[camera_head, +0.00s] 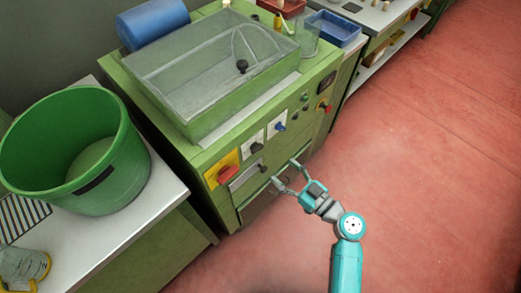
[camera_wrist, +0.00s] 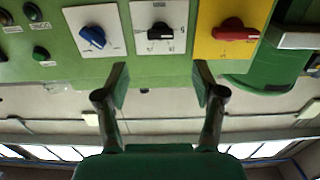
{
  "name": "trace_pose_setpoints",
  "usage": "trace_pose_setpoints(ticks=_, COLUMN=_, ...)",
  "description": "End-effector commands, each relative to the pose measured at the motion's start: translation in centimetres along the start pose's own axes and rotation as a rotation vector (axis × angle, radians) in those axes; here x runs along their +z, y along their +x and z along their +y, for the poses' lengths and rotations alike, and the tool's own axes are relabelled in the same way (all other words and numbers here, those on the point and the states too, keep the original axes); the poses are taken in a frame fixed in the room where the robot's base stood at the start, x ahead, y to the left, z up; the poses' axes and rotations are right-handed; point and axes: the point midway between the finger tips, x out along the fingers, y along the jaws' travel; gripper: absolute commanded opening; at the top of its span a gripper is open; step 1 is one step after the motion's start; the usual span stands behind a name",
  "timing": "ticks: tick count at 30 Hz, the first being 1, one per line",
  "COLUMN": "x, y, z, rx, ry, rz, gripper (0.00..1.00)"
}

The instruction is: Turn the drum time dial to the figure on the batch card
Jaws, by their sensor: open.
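A green machine carries a row of knobs on its front. A black dial (camera_head: 256,147) sits on a white plate with marks around it, between a blue knob (camera_head: 279,127) and a red knob (camera_head: 225,174) on a yellow plate. Labels are too small to read, so I cannot tell for sure which is the drum time dial. My gripper (camera_head: 284,172) is open and empty in front of the machine, below the knobs. In the wrist view the black dial (camera_wrist: 160,32) lies beyond the gap between the fingertips (camera_wrist: 160,85), apart from them. I cannot identify a batch card.
A clear-lidded drum box (camera_head: 215,75) tops the machine. A green tub (camera_head: 75,150) stands on the bench at left. A blue cylinder (camera_head: 152,22) and blue tray (camera_head: 332,28) are at the back. Red floor (camera_head: 430,170) at right is clear.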

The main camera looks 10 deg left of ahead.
Motion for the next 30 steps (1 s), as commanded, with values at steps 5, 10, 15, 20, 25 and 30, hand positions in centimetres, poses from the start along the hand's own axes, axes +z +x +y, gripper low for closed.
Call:
trace_pose_setpoints(ticks=5, x=0.0, y=2.0, z=-0.1, rx=-0.004, ry=-0.001, rz=0.0, gripper=0.69)
trace_pose_setpoints(ticks=10, x=0.0, y=5.1, z=-0.1, rx=-0.004, ry=-0.001, rz=0.0, gripper=0.69)
trace_pose_setpoints(ticks=15, x=0.0, y=7.9, z=-0.1, rx=-0.003, ry=-0.001, rz=0.0, gripper=0.69)
trace_pose_setpoints(ticks=20, x=0.0, y=9.6, z=-0.1, rx=0.0, ry=-0.001, rz=-0.001, gripper=0.69)
trace_pose_setpoints(ticks=25, x=0.1, y=10.4, z=0.0, rx=0.0, ry=0.001, rz=-0.001, gripper=0.69)
trace_pose_setpoints(ticks=30, x=0.1, y=10.5, z=0.0, rx=0.001, ry=0.001, rz=-0.001, gripper=0.69)
